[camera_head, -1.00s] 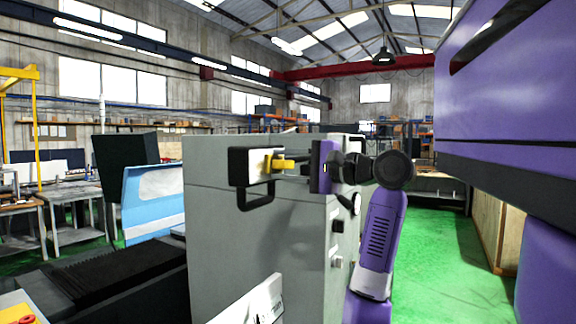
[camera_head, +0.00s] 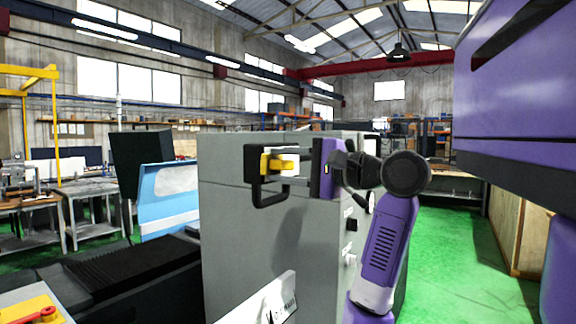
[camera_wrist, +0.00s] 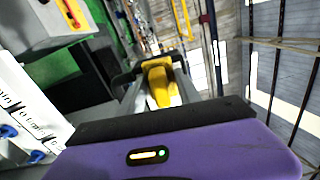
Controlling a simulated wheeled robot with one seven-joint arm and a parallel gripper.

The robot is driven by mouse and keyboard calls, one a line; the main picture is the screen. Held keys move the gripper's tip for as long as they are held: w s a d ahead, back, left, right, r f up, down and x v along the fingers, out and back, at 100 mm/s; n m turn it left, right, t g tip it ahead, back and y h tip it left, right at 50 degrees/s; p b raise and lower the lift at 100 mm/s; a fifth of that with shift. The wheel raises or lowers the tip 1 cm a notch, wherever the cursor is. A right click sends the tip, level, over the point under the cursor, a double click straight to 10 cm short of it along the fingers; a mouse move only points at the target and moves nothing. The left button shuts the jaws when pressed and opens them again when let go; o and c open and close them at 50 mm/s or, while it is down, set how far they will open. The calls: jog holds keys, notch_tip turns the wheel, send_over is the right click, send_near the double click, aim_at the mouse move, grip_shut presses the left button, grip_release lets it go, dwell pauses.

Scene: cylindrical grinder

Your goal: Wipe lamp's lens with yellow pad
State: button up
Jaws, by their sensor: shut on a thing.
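The lamp (camera_head: 252,166) is a dark box with a U-shaped black bracket under it, in the middle of the head view in front of a grey cabinet. My gripper (camera_head: 286,164) reaches it from the right and is shut on the yellow pad (camera_head: 275,163). The pad overlaps the lamp's face and hides most of the lens. Whether it touches the lens I cannot tell.
The grey cabinet (camera_head: 240,240) stands behind and below the lamp. A dark ribbed machine cover (camera_head: 130,270) lies at lower left. Green floor (camera_head: 440,250) is clear at right. A wooden panel (camera_head: 507,230) stands at the right.

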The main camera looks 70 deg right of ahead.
jog(key=shift+a, duration=0.2)
jog(key=shift+s, duration=0.1)
jog(key=shift+v, duration=2.95)
jog(key=shift+s, duration=0.1)
jog(key=v, duration=0.3)
